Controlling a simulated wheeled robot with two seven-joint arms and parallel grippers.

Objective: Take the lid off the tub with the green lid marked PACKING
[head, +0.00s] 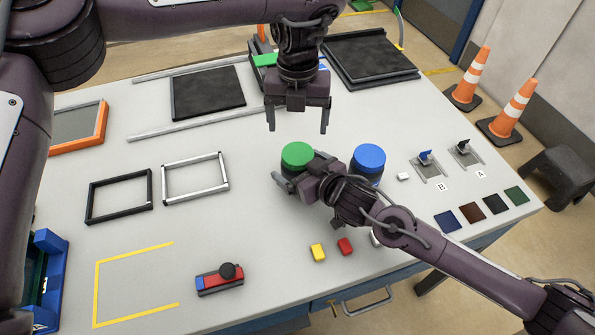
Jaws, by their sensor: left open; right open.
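The tub with the green lid (297,154) stands upright on the table with its lid on. Its dark body is mostly hidden below the lid by my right gripper, and no marking can be read. My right gripper (280,183) is low at the tub's body, with its jaws open around or beside it; I cannot tell if they touch. My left gripper (297,122) is open and empty, pointing down above and slightly behind the green lid. A second tub with a blue lid (369,158) stands to the right, partly behind my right arm.
Black and white frames (120,195) lie at left. Yellow (318,252) and red (345,246) blocks lie in front of my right arm. A red and blue device (220,279) is near the front. Two small switches (428,165) stand at right.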

